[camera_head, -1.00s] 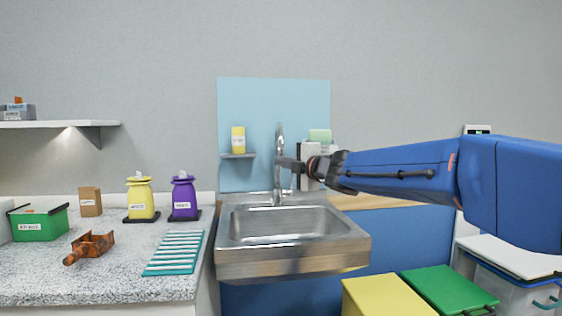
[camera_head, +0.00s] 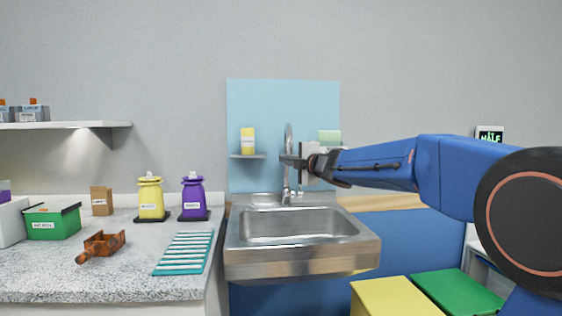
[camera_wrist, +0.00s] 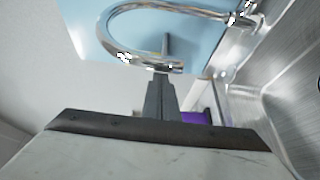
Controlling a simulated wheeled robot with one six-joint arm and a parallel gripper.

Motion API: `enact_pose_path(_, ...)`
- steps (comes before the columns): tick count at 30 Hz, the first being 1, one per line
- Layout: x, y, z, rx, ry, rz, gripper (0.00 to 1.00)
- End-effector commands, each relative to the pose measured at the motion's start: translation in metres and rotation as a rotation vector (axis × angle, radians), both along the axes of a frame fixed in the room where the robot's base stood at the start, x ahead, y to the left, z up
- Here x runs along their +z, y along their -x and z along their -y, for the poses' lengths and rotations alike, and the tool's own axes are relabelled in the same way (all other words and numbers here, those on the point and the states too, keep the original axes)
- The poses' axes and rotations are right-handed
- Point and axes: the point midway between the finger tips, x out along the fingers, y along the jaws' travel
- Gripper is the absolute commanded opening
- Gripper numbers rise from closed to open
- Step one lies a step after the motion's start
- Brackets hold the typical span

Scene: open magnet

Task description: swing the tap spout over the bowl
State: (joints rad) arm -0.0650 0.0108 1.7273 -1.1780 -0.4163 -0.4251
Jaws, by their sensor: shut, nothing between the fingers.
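The tap spout (camera_head: 289,140) is a shiny chrome gooseneck rising behind the metal sink bowl (camera_head: 290,224). In the wrist view the curved spout (camera_wrist: 118,40) arches across the top, and part of the sink (camera_wrist: 290,85) shows at the right. My gripper (camera_head: 284,159) is shut and empty, reaching in from the right at the spout's height. In the wrist view my gripper's closed fingertips (camera_wrist: 162,80) lie just below the spout's end; I cannot tell whether they touch it. The spout's tip is hidden by my gripper in the head view.
A yellow bottle (camera_head: 248,141) stands on a small shelf left of the tap. Left of the sink, the counter (camera_head: 136,255) holds yellow and purple containers, a teal rack (camera_head: 184,253) and a green box (camera_head: 53,222). Yellow and green bins (camera_head: 455,292) stand below right.

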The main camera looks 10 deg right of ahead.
Motion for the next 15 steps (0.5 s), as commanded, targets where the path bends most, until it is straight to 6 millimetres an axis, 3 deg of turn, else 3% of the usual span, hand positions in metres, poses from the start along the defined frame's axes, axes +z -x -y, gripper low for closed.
enact_pose_path(15, -0.0002, 0.0, 0.0083, -0.002, 0.001, 0.0, 0.0)
